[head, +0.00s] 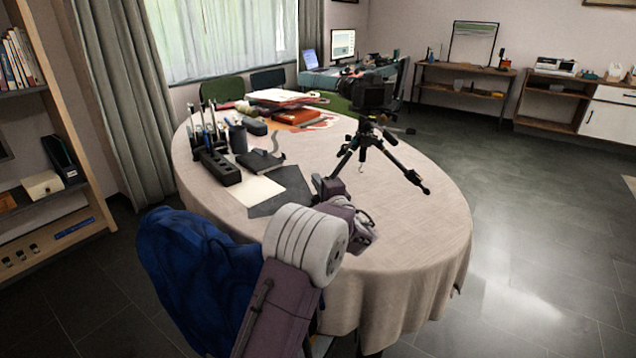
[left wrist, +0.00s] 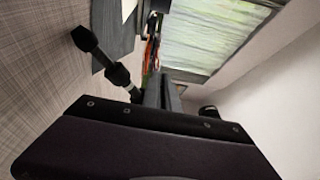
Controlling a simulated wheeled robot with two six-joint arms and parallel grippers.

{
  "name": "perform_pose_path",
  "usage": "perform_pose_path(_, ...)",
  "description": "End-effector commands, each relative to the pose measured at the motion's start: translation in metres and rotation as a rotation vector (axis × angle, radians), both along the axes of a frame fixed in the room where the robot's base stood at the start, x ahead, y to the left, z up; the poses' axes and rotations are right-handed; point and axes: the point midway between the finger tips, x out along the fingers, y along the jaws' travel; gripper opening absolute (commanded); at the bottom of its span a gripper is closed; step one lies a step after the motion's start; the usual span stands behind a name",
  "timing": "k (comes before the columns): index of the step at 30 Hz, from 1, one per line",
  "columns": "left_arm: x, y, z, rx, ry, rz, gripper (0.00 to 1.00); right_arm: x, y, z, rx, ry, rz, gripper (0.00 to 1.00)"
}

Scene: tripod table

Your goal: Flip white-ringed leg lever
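The black tripod (head: 367,133) stands on the table with its legs spread and a dark camera (head: 374,93) on top. I cannot make out the lever itself. My left gripper (head: 326,187) is over the near side of the table, just in front of the tripod's near leg. Its fingers (left wrist: 163,92) look close to the leg, but their gap and any contact are unclear. My right gripper is out of view.
The oval table (head: 420,225) has a beige cloth, bare at the right. A pen rack (head: 213,140), dark mats (head: 290,190), paper and books lie left and behind. A blue-draped chair (head: 195,270) stands at the near left edge.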

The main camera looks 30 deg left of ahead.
Motion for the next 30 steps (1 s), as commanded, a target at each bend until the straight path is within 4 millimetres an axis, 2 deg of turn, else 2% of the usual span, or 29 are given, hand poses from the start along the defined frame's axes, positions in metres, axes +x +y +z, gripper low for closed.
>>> perform_pose_path(8,0.001,0.0,0.009,0.029,0.104,0.001,0.0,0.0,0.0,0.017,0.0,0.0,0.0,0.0)
perform_pose_path(14,0.002,-0.001,0.019,0.076,0.264,0.001,0.0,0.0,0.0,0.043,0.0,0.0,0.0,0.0)
perform_pose_path(30,0.012,-0.003,0.037,0.216,0.749,0.0,0.0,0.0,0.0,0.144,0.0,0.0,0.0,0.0)
